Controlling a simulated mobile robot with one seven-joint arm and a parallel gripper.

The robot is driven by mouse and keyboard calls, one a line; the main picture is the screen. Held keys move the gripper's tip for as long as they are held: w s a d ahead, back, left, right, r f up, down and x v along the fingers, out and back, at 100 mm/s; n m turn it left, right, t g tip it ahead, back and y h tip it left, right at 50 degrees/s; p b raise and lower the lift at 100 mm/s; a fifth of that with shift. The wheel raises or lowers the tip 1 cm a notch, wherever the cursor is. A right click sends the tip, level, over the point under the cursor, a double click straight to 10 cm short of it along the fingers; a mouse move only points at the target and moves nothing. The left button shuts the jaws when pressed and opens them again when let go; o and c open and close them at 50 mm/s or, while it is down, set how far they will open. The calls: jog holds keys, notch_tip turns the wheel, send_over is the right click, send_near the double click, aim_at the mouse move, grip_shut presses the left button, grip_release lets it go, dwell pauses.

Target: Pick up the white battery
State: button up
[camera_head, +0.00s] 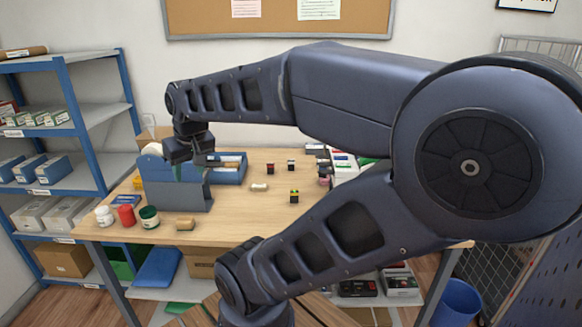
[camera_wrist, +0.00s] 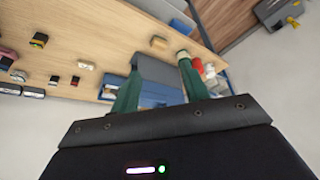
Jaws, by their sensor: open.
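A small off-white block (camera_head: 259,187) lies on the wooden table near its middle; it also shows in the wrist view (camera_wrist: 86,65). It may be the white battery, but it is too small to tell for sure. My gripper (camera_wrist: 160,72) is open with nothing between its green fingers. In the head view its dark body is over the grey-blue holder at the table's left side, left of the off-white block and apart from it. The fingertips are mostly hidden there.
The grey-blue holder (camera_head: 180,190) stands tall on the left. A white bottle (camera_head: 104,216), a red container (camera_head: 126,215), a green-lidded jar (camera_head: 149,217) and a tan block (camera_head: 185,223) are along the front edge. A black-and-yellow item (camera_head: 294,196) is right of the off-white block.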

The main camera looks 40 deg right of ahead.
jog(key=w+d+r+n+g+h, duration=0.2)
jog(key=w+d+r+n, duration=0.1)
jog(key=w+d, duration=0.9)
jog(key=w+d+f+n+g, duration=0.2)
jog(key=w+d+f, duration=0.1)
jog(key=w+d, duration=0.9)
jog(key=n+g+h, duration=0.2)
jog(key=n+g, duration=0.1)
jog(key=n, duration=0.2)
send_near(289, 160)
jog(key=d+f, duration=0.1)
jog(key=f, duration=0.1)
jog(key=x, duration=0.5)
jog(key=shift+s+f, duration=0.15)
jog(key=shift+s, duration=0.25)
jog(key=shift+x, duration=2.55)
jog(key=shift+w, duration=0.1)
jog(key=c, duration=1)
